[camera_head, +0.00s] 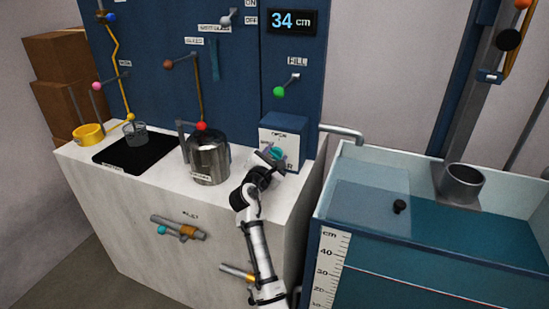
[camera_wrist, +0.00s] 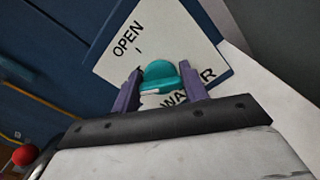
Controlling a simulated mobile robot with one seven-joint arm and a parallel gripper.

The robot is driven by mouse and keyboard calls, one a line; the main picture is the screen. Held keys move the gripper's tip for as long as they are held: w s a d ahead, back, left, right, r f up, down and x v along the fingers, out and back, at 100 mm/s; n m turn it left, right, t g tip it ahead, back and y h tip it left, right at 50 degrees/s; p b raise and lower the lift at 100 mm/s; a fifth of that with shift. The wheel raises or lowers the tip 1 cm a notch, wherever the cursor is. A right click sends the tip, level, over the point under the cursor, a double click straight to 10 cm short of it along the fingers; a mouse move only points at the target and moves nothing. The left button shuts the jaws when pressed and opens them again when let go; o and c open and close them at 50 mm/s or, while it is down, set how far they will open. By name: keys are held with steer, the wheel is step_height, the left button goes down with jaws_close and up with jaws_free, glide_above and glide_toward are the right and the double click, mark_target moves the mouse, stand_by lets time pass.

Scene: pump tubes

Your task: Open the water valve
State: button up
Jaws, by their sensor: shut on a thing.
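The water valve is a teal knob (camera_head: 277,154) on the front of a blue box with a white face plate (camera_head: 291,146) on the white counter. In the wrist view the teal knob (camera_wrist: 160,76) sits between the two purple fingers of my gripper (camera_wrist: 160,92). The plate (camera_wrist: 165,40) reads "OPEN" and "WATER" there. My gripper (camera_head: 268,164) is shut on the knob, and my arm reaches up to it from below. The gripper hides part of the plate and knob in the head view.
A metal pot (camera_head: 208,160) stands on the counter left of my gripper. A grey spout (camera_head: 345,132) runs from the box toward the water tank (camera_head: 380,245) on the right. A green-knobbed lever (camera_head: 279,91) labelled "FILL" is above, under a display (camera_head: 291,21) reading 34 cm.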

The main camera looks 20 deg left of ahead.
steer(key=m+b, duration=0.1)
steer(key=m, duration=0.1)
steer(key=m+b, duration=0.1)
steer(key=m, duration=0.1)
steer(key=m+b, duration=0.1)
steer(key=m, duration=0.1)
steer(key=shift+f, duration=0.25)
steer(key=m+b, duration=0.2)
steer(key=m, duration=0.3)
steer(key=shift+m+b, duration=0.3)
steer(key=shift+b, duration=0.05)
steer(key=o, duration=1)
steer(key=shift+s, duration=0.1)
steer(key=s+b, duration=0.2)
steer(key=s, duration=1.1)
steer(key=shift+s+a, duration=0.15)
steer(key=shift+s, duration=0.2)
steer(key=shift+r, duration=0.1)
